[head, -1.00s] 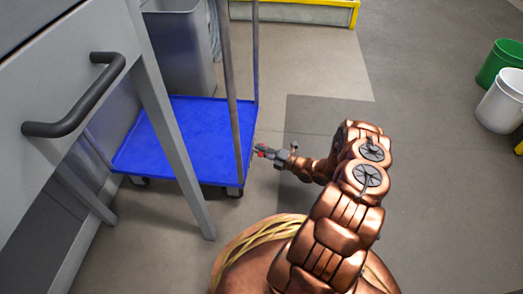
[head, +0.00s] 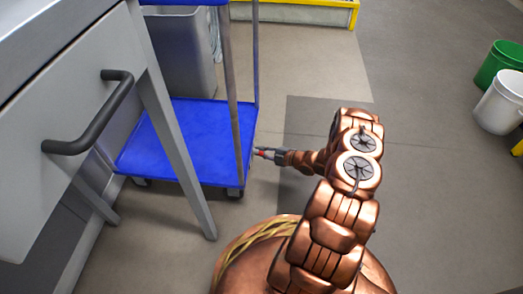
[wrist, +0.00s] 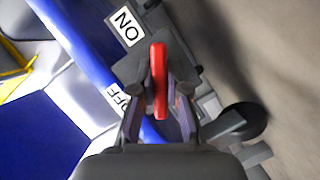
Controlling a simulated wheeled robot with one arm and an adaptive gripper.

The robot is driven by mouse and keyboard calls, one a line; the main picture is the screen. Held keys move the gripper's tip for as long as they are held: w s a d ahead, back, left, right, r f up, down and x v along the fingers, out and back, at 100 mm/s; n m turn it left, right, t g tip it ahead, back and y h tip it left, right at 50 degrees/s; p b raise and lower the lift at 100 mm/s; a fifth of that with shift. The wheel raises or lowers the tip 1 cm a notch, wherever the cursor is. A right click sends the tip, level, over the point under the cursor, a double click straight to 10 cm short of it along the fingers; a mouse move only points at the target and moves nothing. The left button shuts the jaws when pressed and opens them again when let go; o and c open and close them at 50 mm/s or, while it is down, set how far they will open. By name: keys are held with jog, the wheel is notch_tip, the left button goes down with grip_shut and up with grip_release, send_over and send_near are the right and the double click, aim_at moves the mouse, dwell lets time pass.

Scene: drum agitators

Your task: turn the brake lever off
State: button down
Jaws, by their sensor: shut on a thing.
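The brake lever (wrist: 158,95) is a red bar on the blue cart (head: 185,140). In the wrist view it lies between the two fingers of my gripper (wrist: 158,72), which is shut on it. A white ON label (wrist: 127,27) is above and left of the lever. A white OFF label (wrist: 116,97) is lower left, partly hidden by a finger. In the head view my gripper (head: 266,154) reaches the cart's right side, with a small red patch at its tip.
A grey drawer front with a dark handle (head: 92,115) and a table leg (head: 178,130) stand at the left. A grey bin (head: 185,55) is behind the cart. A dark caster (wrist: 243,122) is near the gripper. Floor at the right is clear, up to green and white buckets (head: 500,100).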

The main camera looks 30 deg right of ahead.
jog(key=m+g, duration=0.2)
jog(key=m, duration=0.2)
jog(key=shift+y, duration=0.4)
jog(key=shift+m+g+y, duration=0.3)
jog(key=shift+m+g, duration=0.4)
jog(key=shift+m, duration=0.2)
jog(key=shift+m+g+y+b, duration=0.4)
jog(key=shift+m+g, duration=0.2)
jog(key=shift+m, duration=0.5)
jog(key=c, duration=1.2)
grip_release()
jog(key=shift+o, duration=0.2)
jog(key=v, duration=1.2)
jog(key=shift+d, duration=0.1)
